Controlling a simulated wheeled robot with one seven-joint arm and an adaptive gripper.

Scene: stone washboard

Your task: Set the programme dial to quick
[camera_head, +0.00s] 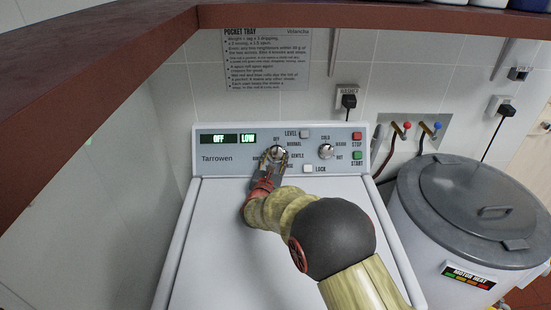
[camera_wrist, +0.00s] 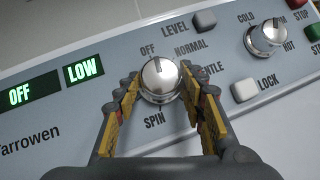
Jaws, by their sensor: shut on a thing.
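The programme dial (camera_wrist: 160,78) is a silver knob on the washer's panel, also visible in the head view (camera_head: 277,152). Its dark pointer mark is near the top, toward the OFF label (camera_wrist: 147,50). NORMAL, a partly covered GENTLE and SPIN (camera_wrist: 154,121) stand around it. I cannot read a QUICK label; the finger on the left covers that side. My gripper (camera_wrist: 161,86) has its two yellow-padded fingers on either side of the dial, shut on it; it also shows in the head view (camera_head: 276,160). The display (camera_wrist: 30,92) reads OFF, and the one beside it (camera_wrist: 84,70) reads LOW.
A second knob (camera_wrist: 266,38) with COLD and HOT labels is to the right. The LEVEL button (camera_wrist: 204,21) and LOCK button (camera_wrist: 244,90) are close to my fingers. Red STOP (camera_head: 357,137) and green START (camera_head: 357,155) buttons are farther right. A brown shelf (camera_head: 100,60) hangs above left.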

